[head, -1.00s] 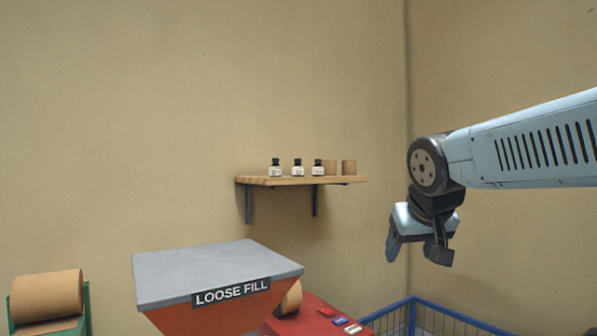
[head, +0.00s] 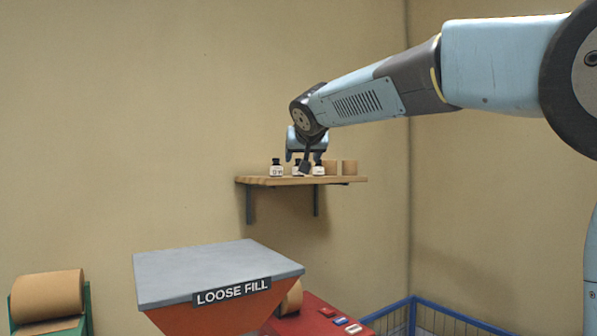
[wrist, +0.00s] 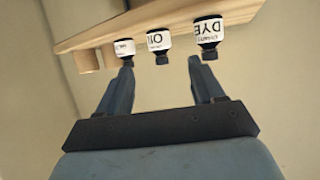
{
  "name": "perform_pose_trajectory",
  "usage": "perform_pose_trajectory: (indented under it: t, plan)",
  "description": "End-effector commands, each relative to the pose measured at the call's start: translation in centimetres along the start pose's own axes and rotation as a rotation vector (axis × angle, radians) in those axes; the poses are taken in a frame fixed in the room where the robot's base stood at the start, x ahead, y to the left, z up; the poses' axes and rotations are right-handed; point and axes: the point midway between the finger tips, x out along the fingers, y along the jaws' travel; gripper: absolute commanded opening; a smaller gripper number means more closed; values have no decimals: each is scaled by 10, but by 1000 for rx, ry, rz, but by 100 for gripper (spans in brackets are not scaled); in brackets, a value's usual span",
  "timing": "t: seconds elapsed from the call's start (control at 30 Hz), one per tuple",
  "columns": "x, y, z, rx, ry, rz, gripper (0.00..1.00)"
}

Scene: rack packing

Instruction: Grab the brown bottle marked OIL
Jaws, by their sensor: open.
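Three small dark bottles with white labels stand in a row on the wall shelf. The middle bottle (wrist: 158,41) has a label whose visible letters look like part of OIL; in the head view this bottle (head: 296,172) is partly covered by my gripper. The DYE bottle (wrist: 208,32) is on its right in the wrist view, and a third bottle (wrist: 124,47) with an unclear label is on its left. My gripper (wrist: 161,64) is open and empty, its fingertips on either side of the middle bottle in the wrist view. I cannot tell whether they touch any bottle.
The grey-topped LOOSE FILL hopper (head: 205,272) stands below. A blue wire basket (head: 455,314) and a cardboard roll (head: 46,297) are lower down.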

Motion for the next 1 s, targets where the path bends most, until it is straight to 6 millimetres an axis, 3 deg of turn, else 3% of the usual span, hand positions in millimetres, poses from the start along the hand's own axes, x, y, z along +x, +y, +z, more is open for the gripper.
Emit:
perform_pose_trajectory:
  t: [0.2,0.53,0.83,1.0]
  plan:
    - [33,0,0,0,-2,0,67]
    - [50,0,0,-1,-1,0,67]
    - [90,0,1,-1,-2,0,67]
    - [98,0,0,0,0,-1,67]
